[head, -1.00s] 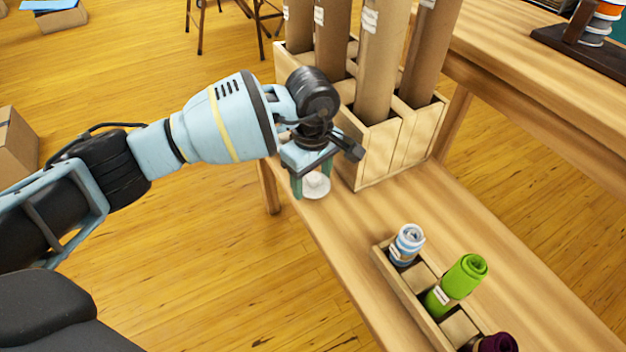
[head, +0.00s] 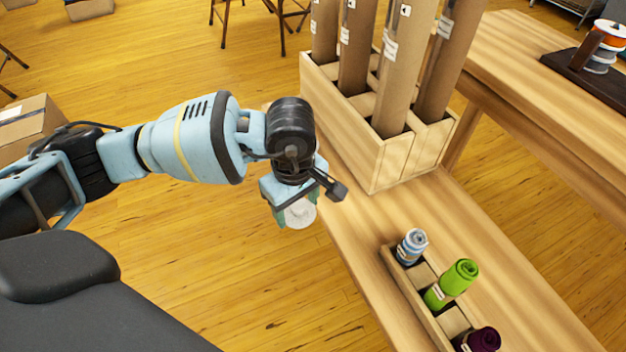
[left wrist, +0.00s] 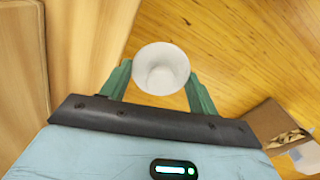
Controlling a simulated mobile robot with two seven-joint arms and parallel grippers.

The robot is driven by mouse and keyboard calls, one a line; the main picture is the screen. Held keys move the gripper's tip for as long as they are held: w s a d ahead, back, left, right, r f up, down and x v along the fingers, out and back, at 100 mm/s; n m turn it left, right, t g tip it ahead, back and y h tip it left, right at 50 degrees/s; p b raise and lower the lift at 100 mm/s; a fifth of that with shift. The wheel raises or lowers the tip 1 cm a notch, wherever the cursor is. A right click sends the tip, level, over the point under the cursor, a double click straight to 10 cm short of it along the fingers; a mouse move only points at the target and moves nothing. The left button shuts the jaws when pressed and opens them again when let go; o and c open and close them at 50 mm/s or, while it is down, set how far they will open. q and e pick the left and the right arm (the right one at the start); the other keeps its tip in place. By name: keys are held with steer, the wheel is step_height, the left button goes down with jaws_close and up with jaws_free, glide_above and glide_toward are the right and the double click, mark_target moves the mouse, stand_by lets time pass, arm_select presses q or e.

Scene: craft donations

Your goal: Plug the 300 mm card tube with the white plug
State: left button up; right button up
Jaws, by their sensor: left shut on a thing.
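My left gripper (head: 292,208) is shut on the white plug (head: 301,214). It holds the plug in the air beside the bench's left edge, over the floor. In the left wrist view the white plug (left wrist: 161,70) sits between the two green fingers, its hollow round face towards the camera. Several brown card tubes (head: 395,75) stand upright in a wooden rack (head: 400,165) on the bench. They carry white labels whose print is too small to read, so I cannot tell which is 300 mm. The tube tops are cut off by the picture's top edge. My right gripper is not in view.
A low wooden tray (head: 401,287) with blue-white, green and dark purple rolls stands nearer on the bench (head: 470,230). A second wooden table (head: 545,85) lies to the right, with a spool stand (head: 595,60). A cardboard box (head: 28,128) sits on the floor at left.

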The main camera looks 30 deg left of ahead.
arm_select(q)
steer(key=shift+s+a+r+p, duration=0.1)
steer(key=shift+s+a+p, duration=0.1)
steer(key=shift+s, duration=0.8)
steer(key=shift+s+a+r+p, duration=0.1)
steer(key=shift+s+p, duration=0.1)
steer(key=shift+s, duration=0.8)
step_height(320, 180, up, 12)
steer(key=s+m, duration=0.2)
steer(key=m, duration=1.1)
steer(key=shift+s+a, duration=0.2)
steer(key=shift+s, duration=0.1)
